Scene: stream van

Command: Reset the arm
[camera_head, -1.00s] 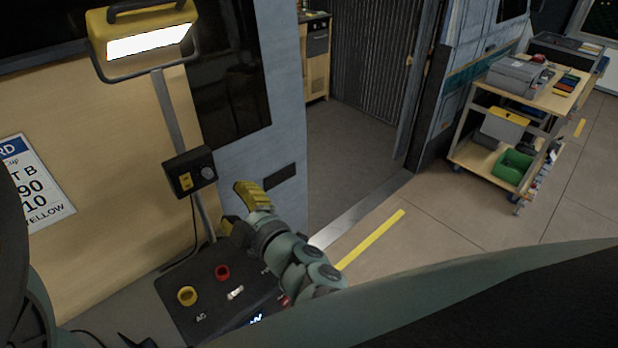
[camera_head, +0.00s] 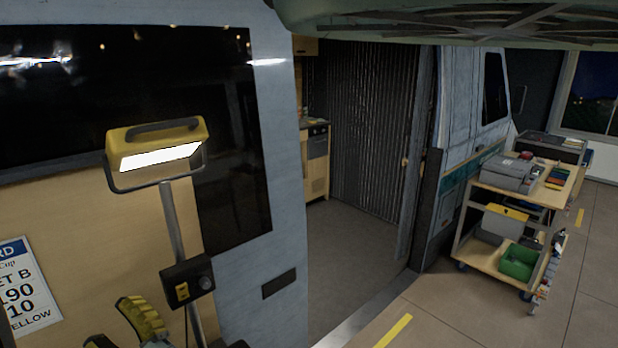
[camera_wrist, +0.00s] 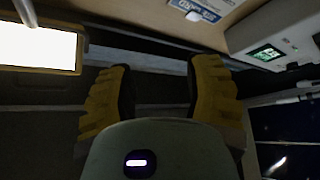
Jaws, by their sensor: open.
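My gripper (camera_head: 120,322) shows at the bottom left of the head view, in front of the wooden panel and left of the lamp's post. Only its yellow fingers and a bit of the dark hand are in frame; the rest of the arm is cut off. In the wrist view my gripper (camera_wrist: 158,92) has its two yellow fingers spread wide apart, with nothing between them. It is open and empty.
A lit yellow work lamp (camera_head: 155,145) stands on a post with a black switch box (camera_head: 187,281). A sign (camera_head: 24,292) is at the left. The van doorway is open in the middle. A wooden cart (camera_head: 485,262) with a green bin (camera_head: 518,261) stands at the right.

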